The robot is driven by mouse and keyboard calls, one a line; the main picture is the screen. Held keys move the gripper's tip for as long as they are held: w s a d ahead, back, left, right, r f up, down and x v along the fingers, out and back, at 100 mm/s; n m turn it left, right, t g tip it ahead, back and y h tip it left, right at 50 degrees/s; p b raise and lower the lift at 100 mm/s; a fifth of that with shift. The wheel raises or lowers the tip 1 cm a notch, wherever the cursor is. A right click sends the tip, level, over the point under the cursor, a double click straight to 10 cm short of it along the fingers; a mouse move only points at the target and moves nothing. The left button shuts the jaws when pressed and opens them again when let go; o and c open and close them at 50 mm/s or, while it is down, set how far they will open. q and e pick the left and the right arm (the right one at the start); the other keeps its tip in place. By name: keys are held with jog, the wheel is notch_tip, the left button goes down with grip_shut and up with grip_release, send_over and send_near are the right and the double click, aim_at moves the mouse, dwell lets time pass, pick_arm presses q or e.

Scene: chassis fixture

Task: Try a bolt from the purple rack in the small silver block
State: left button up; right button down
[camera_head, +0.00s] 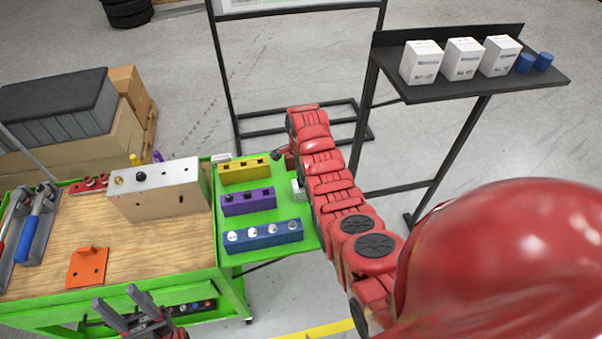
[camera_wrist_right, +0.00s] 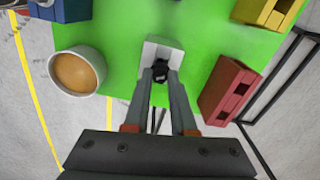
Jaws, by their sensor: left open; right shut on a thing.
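The purple rack (camera_head: 248,203) stands on the green mat between the yellow and blue racks, with dark spots along its top. The small silver block (camera_head: 298,190) shows beside it, partly covered by my right arm. In the right wrist view the silver block (camera_wrist_right: 151,50) lies just beyond my right gripper (camera_wrist_right: 161,76). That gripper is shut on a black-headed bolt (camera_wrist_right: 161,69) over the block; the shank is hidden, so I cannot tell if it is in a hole. My left gripper (camera_head: 128,309) is open and empty near the bench's front edge.
A yellow rack (camera_head: 245,171) and a blue rack (camera_head: 264,237) flank the purple one. In the wrist view, a red rack (camera_wrist_right: 228,93) is right of the block and a round cup (camera_wrist_right: 78,71) left. A large silver block (camera_head: 155,192) stands on the wooden top.

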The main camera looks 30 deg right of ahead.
jog(key=shift+f+b, duration=0.7)
jog(key=shift+f, duration=0.45)
jog(key=c, duration=0.7)
grip_release()
jog(key=shift+o, duration=0.2)
notch_tip(320, 180, up, 5)
jog(key=p, duration=0.2)
jog(key=shift+p, duration=0.3)
jog(key=shift+r, duration=0.5)
